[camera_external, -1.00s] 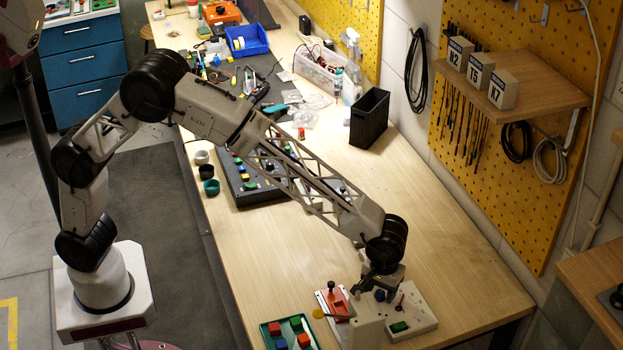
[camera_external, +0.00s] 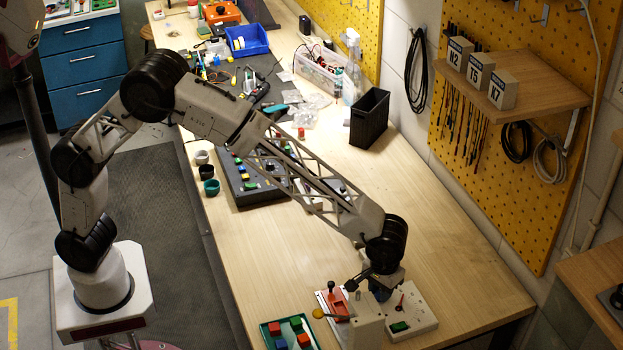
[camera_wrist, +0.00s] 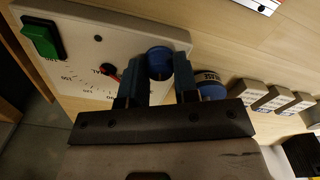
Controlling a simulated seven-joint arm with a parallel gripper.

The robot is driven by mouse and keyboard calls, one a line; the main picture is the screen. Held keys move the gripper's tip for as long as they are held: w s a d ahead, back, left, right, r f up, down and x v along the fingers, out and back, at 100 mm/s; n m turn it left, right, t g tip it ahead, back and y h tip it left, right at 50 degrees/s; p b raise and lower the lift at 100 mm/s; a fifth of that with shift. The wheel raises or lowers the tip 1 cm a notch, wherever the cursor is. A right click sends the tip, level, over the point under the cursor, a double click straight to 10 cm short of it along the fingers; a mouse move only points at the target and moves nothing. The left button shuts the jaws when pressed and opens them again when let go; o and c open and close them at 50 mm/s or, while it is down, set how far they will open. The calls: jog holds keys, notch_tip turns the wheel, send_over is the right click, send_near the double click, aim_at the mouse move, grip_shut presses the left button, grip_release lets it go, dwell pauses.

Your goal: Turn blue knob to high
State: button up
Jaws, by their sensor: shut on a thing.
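The blue knob (camera_wrist: 160,62) stands on a white panel (camera_wrist: 75,15) in the wrist view. My gripper (camera_wrist: 158,72) has one finger on each side of it and is shut on it. The panel also has a dial with a red pointer (camera_wrist: 108,70) and printed scale marks; I cannot read the knob's setting. In the external view the panel (camera_external: 422,313) lies at the near end of the bench, with my gripper (camera_external: 380,292) over it. The knob is mostly hidden there by my gripper.
A green switch (camera_wrist: 42,38) is on the panel. A blue round labelled thing (camera_wrist: 211,85) shows right of my gripper. A red lever unit (camera_external: 335,303) and a green tray with coloured blocks (camera_external: 290,335) are left of the panel.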

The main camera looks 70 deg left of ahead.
jog(key=m, duration=1)
jog(key=shift+m, duration=0.4)
jog(key=m, duration=0.3)
jog(key=shift+m, duration=0.3)
jog(key=m, duration=0.3)
jog(key=shift+m, duration=0.3)
jog(key=m, duration=0.3)
jog(key=shift+m, duration=0.3)
jog(key=m, duration=0.3)
jog(key=shift+m, duration=2.1)
